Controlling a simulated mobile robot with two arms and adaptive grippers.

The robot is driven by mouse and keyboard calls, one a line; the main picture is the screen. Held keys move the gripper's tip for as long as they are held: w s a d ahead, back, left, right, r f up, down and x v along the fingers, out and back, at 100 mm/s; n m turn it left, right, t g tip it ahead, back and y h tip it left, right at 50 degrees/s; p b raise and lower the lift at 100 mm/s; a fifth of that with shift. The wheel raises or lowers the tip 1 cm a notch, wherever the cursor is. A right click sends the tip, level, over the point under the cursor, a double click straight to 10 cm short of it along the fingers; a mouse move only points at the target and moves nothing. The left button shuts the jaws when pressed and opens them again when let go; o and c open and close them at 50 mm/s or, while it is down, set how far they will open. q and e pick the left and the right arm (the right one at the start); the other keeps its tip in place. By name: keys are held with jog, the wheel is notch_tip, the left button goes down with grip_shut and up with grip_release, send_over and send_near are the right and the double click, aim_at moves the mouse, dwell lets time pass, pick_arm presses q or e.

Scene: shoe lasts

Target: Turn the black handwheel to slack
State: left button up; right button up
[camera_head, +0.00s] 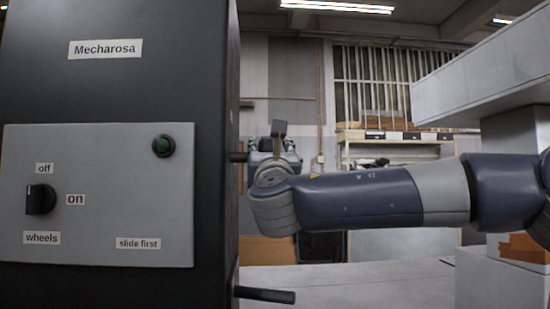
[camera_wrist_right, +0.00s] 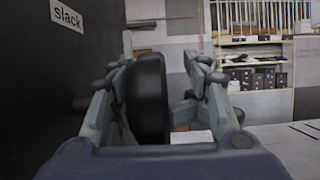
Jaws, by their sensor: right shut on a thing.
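The black handwheel (camera_wrist_right: 148,98) stands edge-on between the fingers of my right gripper (camera_wrist_right: 162,75) in the right wrist view. The gripper is shut on it, with one finger on each side. A label reading "slack" (camera_wrist_right: 67,15) is on the dark machine face at the upper left of that view. In the head view my right gripper (camera_head: 272,150) is at the right side of the machine (camera_head: 150,85), by a short dark shaft (camera_head: 238,157). The handwheel cannot be made out clearly there. My left gripper is not in view.
A dark bar (camera_head: 264,295) sticks out low on the machine's right side. Shelves (camera_head: 400,150) stand behind.

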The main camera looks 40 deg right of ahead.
jog(key=shift+w+a+f, duration=0.15)
jog(key=shift+w+f, duration=0.05)
jog(key=shift+f, duration=0.05)
jog(key=o, duration=0.6)
jog(key=shift+o, duration=0.2)
jog(key=shift+w+a, duration=0.15)
jog(key=shift+a, duration=0.05)
jog(key=shift+d, duration=0.1)
jog(key=v, duration=1.2)
jog(key=shift+d+r, duration=0.1)
jog(key=shift+r, duration=0.05)
